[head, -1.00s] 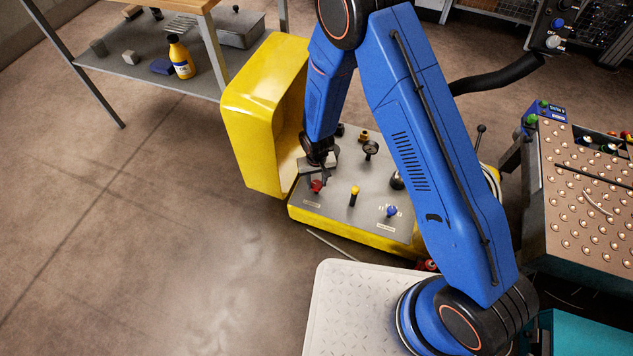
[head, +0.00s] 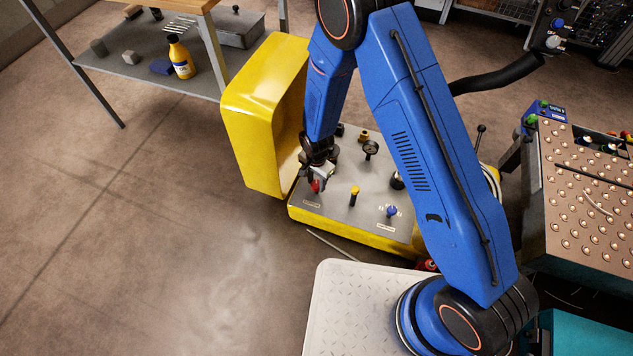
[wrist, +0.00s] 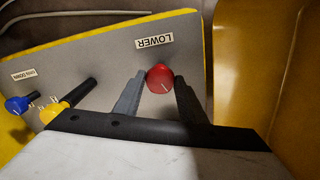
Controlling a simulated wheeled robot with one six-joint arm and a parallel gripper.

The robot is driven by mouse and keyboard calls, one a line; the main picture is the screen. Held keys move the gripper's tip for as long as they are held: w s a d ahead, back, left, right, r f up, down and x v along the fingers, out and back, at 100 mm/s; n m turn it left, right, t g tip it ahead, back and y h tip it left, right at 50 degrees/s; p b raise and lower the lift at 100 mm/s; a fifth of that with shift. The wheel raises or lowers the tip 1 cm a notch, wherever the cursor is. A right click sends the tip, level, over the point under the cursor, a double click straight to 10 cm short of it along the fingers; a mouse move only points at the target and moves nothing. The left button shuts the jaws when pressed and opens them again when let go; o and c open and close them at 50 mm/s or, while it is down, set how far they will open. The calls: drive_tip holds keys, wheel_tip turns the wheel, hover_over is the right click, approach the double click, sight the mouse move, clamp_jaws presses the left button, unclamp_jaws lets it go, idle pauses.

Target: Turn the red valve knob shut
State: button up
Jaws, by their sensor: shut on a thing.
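The red valve knob (wrist: 160,77) sits on the grey panel of the yellow unit, beside a label reading "LOWER". It also shows in the head view (head: 315,186), partly covered by my gripper. My gripper (wrist: 158,80) is at the knob, with one finger on each side of it, shut on it. A pale line on the knob's face points down and slightly right in the wrist view. In the head view my gripper (head: 318,180) reaches down onto the panel's left front part.
A yellow knob (head: 354,192) and a blue knob (head: 391,211) stand to the right on the panel (head: 335,205). The raised yellow cover (head: 250,140) rises close on the left.

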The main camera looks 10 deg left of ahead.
sight(317, 184)
drive_tip(key=m, duration=0.4)
drive_tip(key=shift+m, duration=0.4)
idle(0.4)
drive_tip(key=o, duration=1.1)
drive_tip(key=shift+c, duration=0.2)
wheel_tip(317, 184, up, 17)
drive_tip(key=shift+r, duration=0.2)
drive_tip(key=shift+r, duration=0.1)
